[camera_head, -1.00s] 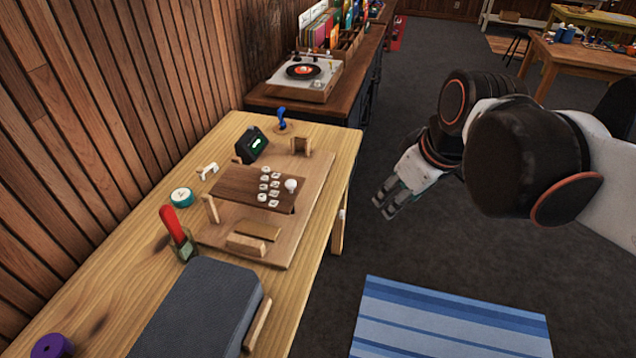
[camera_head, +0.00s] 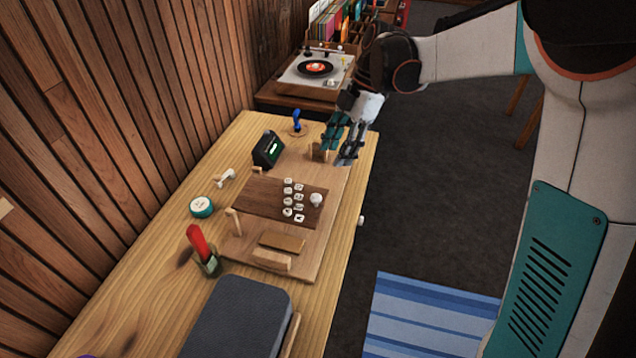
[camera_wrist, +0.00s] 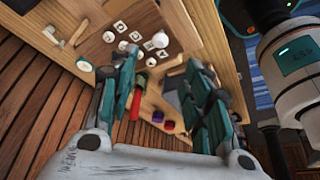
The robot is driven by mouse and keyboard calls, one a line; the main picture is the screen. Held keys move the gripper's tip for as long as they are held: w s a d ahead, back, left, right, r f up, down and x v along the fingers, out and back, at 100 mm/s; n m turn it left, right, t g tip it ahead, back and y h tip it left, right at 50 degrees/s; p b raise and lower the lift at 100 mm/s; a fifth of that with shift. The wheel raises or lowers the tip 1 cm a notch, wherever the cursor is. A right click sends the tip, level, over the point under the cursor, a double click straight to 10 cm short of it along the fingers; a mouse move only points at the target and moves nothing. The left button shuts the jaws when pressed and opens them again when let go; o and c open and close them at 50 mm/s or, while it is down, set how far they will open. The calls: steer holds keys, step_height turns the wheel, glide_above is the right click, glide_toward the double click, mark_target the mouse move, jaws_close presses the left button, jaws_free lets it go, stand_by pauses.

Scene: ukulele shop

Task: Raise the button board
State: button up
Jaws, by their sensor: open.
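In the wrist view the board (camera_wrist: 98,48) shows at the upper left, partly behind a finger. My gripper (camera_head: 342,150) is open and empty above the base's far right corner, beside a small wooden block (camera_head: 319,152). It is apart from the board. The fingers also show in the wrist view (camera_wrist: 165,95).
A record player (camera_head: 315,70) stands beyond.

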mark_target(318, 195)
steer(key=b+x, duration=0.4)
steer(key=x, duration=0.9)
steer(key=shift+f, duration=0.35)
steer(key=shift+c, duration=0.6)
jaws_close()
